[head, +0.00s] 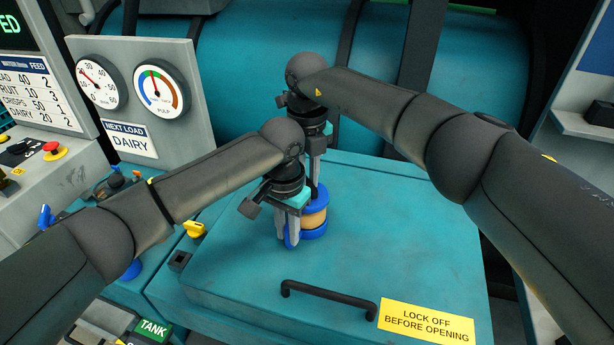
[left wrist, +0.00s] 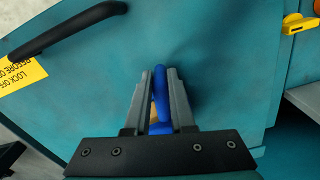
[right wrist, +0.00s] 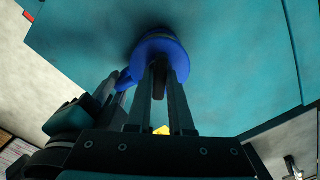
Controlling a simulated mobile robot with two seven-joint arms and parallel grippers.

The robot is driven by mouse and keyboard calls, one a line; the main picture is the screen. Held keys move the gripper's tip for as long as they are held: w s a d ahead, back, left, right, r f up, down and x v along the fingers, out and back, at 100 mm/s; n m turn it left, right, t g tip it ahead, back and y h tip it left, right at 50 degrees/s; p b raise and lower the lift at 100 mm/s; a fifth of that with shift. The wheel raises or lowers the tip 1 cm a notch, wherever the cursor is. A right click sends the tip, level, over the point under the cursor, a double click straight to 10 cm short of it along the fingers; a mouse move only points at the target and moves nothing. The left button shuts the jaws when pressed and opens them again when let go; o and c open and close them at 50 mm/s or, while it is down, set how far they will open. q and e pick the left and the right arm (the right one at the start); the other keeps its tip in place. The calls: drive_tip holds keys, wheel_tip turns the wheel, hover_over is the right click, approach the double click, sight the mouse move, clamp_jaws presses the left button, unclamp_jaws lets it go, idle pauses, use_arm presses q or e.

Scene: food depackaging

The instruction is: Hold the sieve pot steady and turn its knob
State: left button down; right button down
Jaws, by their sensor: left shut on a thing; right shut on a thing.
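The sieve pot stands upright on the teal lid, with a tan body (head: 314,218) between blue top and bottom parts. Its blue handle (left wrist: 161,92) is between the fingers of my left gripper (head: 289,236), which is shut on it at the pot's near left side. My right gripper (right wrist: 161,82) comes from above and is shut on the dark knob (right wrist: 159,66) at the middle of the pot's blue top (right wrist: 178,50). In the head view the knob is mostly hidden behind my left wrist and the right fingers.
The teal lid (head: 240,285) around the pot is clear, with a black bar handle (head: 330,298) and a yellow lock-off sign (head: 427,320) at its front. A yellow switch (head: 195,229) is left of the lid. A panel with two gauges (head: 161,91) stands at the back left.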

use_arm(q)
drive_tip(key=shift+d, duration=0.1)
use_arm(e)
drive_tip(key=shift+s+a, duration=0.1)
drive_tip(key=shift+a, duration=0.15)
idle(0.6)
drive_tip(key=shift+m, duration=0.4)
drive_tip(key=m, duration=0.3)
drive_tip(key=shift+m, duration=0.3)
use_arm(q)
drive_tip(key=shift+r, duration=0.1)
use_arm(e)
drive_tip(key=m, duration=0.5)
drive_tip(key=shift+a, duration=0.1)
use_arm(q)
drive_tip(key=shift+d, duration=0.1)
use_arm(e)
drive_tip(key=m, duration=0.5)
drive_tip(key=shift+m, duration=2.3)
